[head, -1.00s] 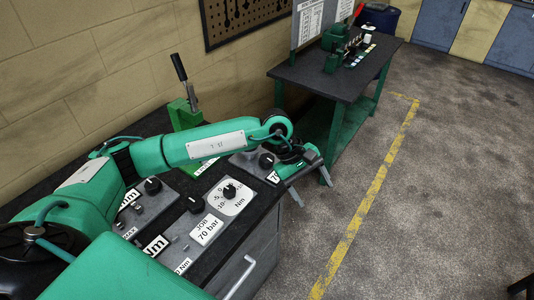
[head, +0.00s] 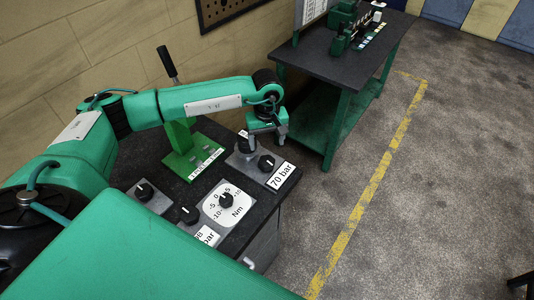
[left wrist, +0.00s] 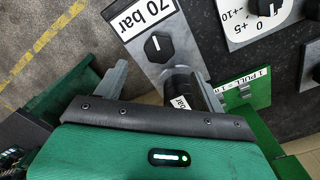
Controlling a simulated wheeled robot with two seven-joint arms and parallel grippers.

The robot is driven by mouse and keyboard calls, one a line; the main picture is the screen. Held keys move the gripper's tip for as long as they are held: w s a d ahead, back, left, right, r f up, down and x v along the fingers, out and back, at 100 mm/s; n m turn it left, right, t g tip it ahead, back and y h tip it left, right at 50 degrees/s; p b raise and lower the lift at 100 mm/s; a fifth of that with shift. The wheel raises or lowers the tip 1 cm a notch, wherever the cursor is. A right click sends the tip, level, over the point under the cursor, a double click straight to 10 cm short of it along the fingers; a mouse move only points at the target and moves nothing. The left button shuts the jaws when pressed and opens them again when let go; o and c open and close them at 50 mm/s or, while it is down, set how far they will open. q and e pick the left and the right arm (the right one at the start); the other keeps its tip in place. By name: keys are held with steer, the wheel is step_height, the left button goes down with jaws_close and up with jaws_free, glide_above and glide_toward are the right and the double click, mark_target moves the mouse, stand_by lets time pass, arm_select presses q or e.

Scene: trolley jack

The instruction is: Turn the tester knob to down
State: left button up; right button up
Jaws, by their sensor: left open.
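A grey panel labelled "70 bar" bears a black knob (head: 266,163) with a white pointer line. The knob also shows in the left wrist view (left wrist: 158,46), ahead of my fingers. Behind it on the same panel stands a dark upright cylinder (head: 243,144) with a white label; it shows between my fingers in the left wrist view (left wrist: 181,84). My left gripper (head: 267,140) is open, pointing down at the panel's far end. Its fingers flank the cylinder; I cannot tell whether they touch it. Which knob is the tester's is not marked. My right gripper is not in view.
A dial (head: 212,207) marked in Nm and other black knobs (head: 144,190) (head: 189,214) share the dark bench top. A green jack (head: 182,137) with a black handle stands behind. A second table (head: 349,60) is at the back right. Open floor lies to the right.

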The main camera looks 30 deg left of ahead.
mark_target(267, 161)
arm_select(q)
step_height(267, 161, down, 4)
steer(key=shift+w+a+p, duration=0.1)
steer(key=shift+p, duration=0.6)
step_height(267, 161, down, 4)
steer(key=shift+r+p, duration=0.1)
steer(key=shift+p, duration=0.6)
steer(key=shift+f, duration=0.75)
steer(key=c, duration=0.9)
steer(key=shift+c, duration=0.4)
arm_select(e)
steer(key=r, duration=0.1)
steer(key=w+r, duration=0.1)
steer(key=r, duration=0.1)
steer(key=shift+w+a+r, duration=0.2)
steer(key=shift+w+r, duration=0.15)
